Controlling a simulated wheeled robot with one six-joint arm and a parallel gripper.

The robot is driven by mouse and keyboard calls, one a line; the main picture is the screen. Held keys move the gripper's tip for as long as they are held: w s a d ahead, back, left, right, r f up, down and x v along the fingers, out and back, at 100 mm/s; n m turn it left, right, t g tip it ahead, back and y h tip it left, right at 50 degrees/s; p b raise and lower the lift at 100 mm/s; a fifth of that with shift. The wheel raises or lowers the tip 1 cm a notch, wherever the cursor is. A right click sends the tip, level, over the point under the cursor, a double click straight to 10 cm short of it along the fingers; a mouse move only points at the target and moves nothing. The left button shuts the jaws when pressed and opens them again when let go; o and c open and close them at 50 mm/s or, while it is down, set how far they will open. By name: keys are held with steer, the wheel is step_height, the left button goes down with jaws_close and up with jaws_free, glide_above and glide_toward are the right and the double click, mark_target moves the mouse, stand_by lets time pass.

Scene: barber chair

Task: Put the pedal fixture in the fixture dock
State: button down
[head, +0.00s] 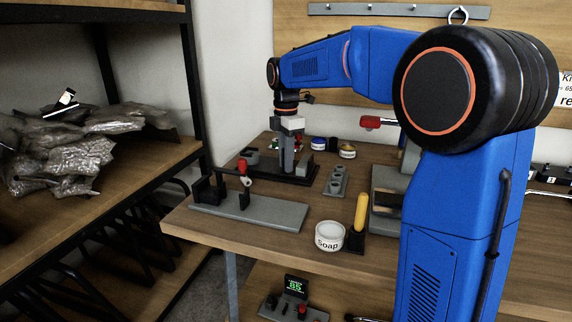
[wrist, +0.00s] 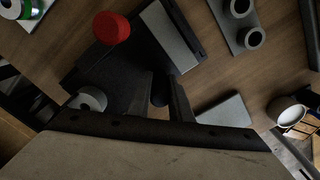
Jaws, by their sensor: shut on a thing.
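The pedal fixture, as I take it, is a black-based piece (head: 303,181) at the back of the bench, with a dark block at its right and a grey round part at its left. My gripper (head: 287,170) points down over its middle. In the wrist view, my gripper's fingers (wrist: 163,98) close on a dark upright post of the pedal fixture (wrist: 92,66). I cannot tell whether the base rests on the bench. The fixture dock appears to be the grey plate (head: 265,211) with black uprights and a red-handled clamp, in front and to the left. The fingers hide part of the post.
A grey socket rack (head: 337,181) stands to the right. A white soap tub (head: 329,237) and a yellow-handled tool (head: 361,212) stand near the front. Small jars (head: 347,151) are behind. A shelf with wrapped bags (head: 75,150) is left, beyond the bench edge.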

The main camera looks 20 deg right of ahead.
steer(key=shift+f, duration=0.6)
steer(key=shift+f, duration=0.15)
steer(key=c, duration=1.6)
jaws_free()
step_height(320, 180, up, 12)
steer(key=shift+r, duration=0.15)
